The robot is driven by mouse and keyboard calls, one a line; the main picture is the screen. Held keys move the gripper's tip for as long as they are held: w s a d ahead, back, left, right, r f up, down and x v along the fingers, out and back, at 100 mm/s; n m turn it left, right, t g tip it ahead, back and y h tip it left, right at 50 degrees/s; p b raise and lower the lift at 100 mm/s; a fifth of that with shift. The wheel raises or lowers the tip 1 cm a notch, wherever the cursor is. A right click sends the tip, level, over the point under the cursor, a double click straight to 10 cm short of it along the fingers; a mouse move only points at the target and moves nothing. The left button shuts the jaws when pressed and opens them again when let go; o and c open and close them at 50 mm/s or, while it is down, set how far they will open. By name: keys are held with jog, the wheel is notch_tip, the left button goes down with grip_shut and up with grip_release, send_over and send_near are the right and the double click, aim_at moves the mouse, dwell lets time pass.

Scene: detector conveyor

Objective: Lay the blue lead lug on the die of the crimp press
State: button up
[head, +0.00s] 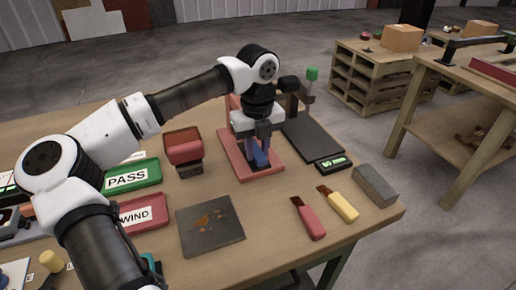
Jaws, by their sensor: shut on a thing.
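My gripper (258,142) points down over the red base of the crimp press (272,170), near the back middle of the bench. It is shut on a small blue thing, which I take to be the blue lead lug (260,157). The lug hangs low between the fingers, close over the press base. I cannot tell whether it touches the press. My gripper and wrist cover most of the press body, and the die is hidden behind them.
A black plate with a lit green display (332,162) lies right of the press. A small red-topped box (184,147) stands left. Nearer are a green PASS tray (133,174), a red tray (140,214), a stained dark plate (210,225), two brushes (309,219) and a grey block (375,184).

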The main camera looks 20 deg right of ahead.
jog(key=shift+f+b, duration=0.2)
jog(key=shift+b, duration=0.15)
dwell(0.4)
jog(key=o, duration=1.1)
jog(key=shift+c, duration=0.2)
